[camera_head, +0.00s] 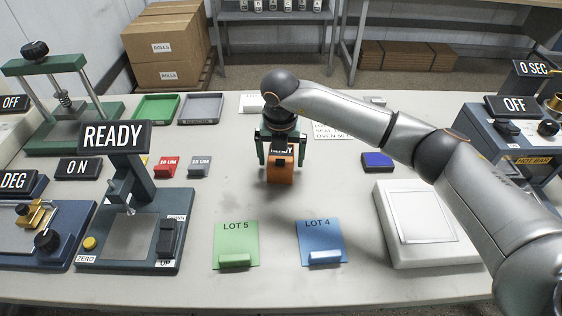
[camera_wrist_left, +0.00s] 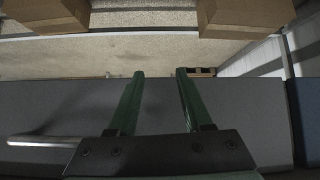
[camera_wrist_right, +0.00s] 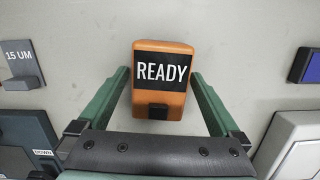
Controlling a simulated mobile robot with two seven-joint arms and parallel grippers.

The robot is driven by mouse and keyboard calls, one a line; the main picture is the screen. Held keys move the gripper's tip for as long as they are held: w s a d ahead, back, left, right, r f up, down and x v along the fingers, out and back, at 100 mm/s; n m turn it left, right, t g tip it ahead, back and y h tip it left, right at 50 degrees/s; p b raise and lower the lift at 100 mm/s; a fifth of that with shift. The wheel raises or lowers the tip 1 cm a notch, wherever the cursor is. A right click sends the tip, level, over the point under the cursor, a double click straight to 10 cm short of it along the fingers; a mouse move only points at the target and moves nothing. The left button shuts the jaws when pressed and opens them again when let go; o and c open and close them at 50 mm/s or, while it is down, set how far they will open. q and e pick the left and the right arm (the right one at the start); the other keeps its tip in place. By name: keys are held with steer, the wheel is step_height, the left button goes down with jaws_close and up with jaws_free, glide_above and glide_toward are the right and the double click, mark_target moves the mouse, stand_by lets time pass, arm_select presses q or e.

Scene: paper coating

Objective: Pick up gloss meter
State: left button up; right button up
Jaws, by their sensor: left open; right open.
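The gloss meter appears to be the orange block-shaped device (camera_head: 279,174) with a dark display, standing on the middle of the table. In the right wrist view its display (camera_wrist_right: 161,71) reads READY. My right gripper (camera_head: 282,160) is directly above it, pointing down. Its green fingers (camera_wrist_right: 160,75) are open, one on each side of the orange body, with a visible gap on both sides. My left gripper (camera_wrist_left: 160,72) shows only in the left wrist view, open and empty, away from the meter.
Green LOT 5 (camera_head: 236,240) and blue LOT 4 (camera_head: 321,238) panels lie in front of the meter. A white flat device (camera_head: 385,255) is at right. Small gauges marked UM (camera_head: 199,168) and a READY stand (camera_head: 135,205) are at left. Table around the meter is clear.

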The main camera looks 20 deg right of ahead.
steer(key=shift+r, duration=0.1)
jaws_close()
stand_by(0.6)
